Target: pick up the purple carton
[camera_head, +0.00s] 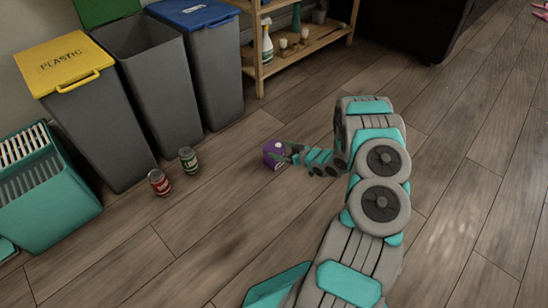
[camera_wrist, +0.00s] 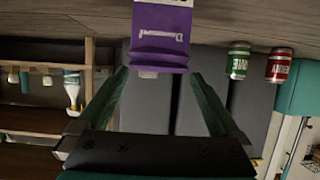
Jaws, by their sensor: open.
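The purple carton (camera_head: 271,151) stands on the wooden floor near the middle of the head view. In the wrist view, which looks upside down, the carton (camera_wrist: 160,35) shows at the top centre with pale lettering on its face. My gripper (camera_head: 288,154) is low over the floor, right beside the carton on its right side. In the wrist view my gripper (camera_wrist: 160,74) is open, with one finger on each side and the carton in line with the gap. I cannot tell whether the carton is between the fingertips or just beyond them.
A red can (camera_head: 159,182) and a green can (camera_head: 189,160) stand left of the carton. Grey bins (camera_head: 150,75), one with a yellow lid (camera_head: 64,62), and a teal crate (camera_head: 45,195) line the left. A wooden shelf (camera_head: 305,45) stands behind.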

